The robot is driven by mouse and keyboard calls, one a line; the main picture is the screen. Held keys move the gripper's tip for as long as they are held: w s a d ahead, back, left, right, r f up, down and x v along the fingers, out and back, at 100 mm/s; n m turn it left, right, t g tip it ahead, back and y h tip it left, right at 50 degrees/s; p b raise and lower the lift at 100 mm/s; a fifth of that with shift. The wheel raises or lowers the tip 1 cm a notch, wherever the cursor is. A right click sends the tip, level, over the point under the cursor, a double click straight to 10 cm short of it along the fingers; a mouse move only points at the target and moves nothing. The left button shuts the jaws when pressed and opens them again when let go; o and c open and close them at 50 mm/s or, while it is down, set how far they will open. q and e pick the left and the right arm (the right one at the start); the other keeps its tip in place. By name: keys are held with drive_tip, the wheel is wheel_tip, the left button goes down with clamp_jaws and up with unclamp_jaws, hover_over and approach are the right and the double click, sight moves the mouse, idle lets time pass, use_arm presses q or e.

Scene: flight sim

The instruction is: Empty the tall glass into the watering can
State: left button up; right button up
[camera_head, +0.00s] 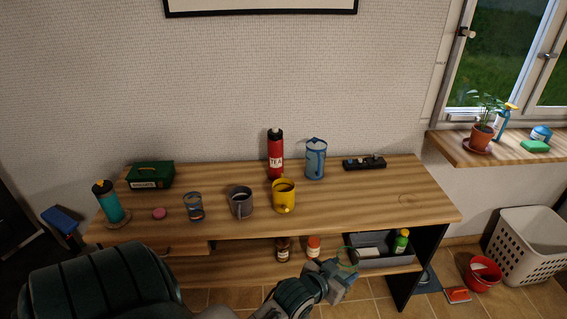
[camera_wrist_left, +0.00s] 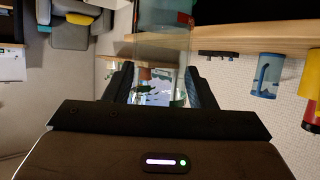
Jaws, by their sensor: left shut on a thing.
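My left gripper (camera_head: 338,280) is low in front of the desk, at the lower middle of the head view. It is shut on a clear tall glass (camera_head: 347,262), which is hard to make out there. In the left wrist view the see-through glass (camera_wrist_left: 160,50) stands out between the two dark fingers (camera_wrist_left: 160,85); its contents are unclear. A blue vessel with a handle (camera_head: 315,160), possibly the watering can, stands at the back of the desk, well beyond the gripper. It also shows in the left wrist view (camera_wrist_left: 267,75). My right gripper is not in view.
On the wooden desk (camera_head: 370,208) stand a yellow mug (camera_head: 284,196), a grey mug (camera_head: 240,202), a short glass (camera_head: 193,207), a red tea flask (camera_head: 275,157) and a green box (camera_head: 150,175). A shelf below holds bottles and a grey bin (camera_head: 380,261). The desk's right end is clear.

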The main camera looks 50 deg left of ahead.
use_arm(q)
drive_tip(key=w+a+r+p, duration=0.1)
drive_tip(key=w+a, duration=0.2)
drive_tip(key=a, duration=0.4)
drive_tip(key=w+a+r+n+y+p, duration=0.1)
drive_tip(key=w+a+r, duration=0.1)
drive_tip(key=a, duration=0.5)
drive_tip(key=w+a+r+n+y+p, duration=0.1)
drive_tip(key=w+a+r, duration=0.1)
drive_tip(key=w+a, duration=0.3)
drive_tip(key=shift+a+p, duration=0.35)
drive_tip(key=shift+a, duration=0.85)
drive_tip(key=shift+r, duration=0.2)
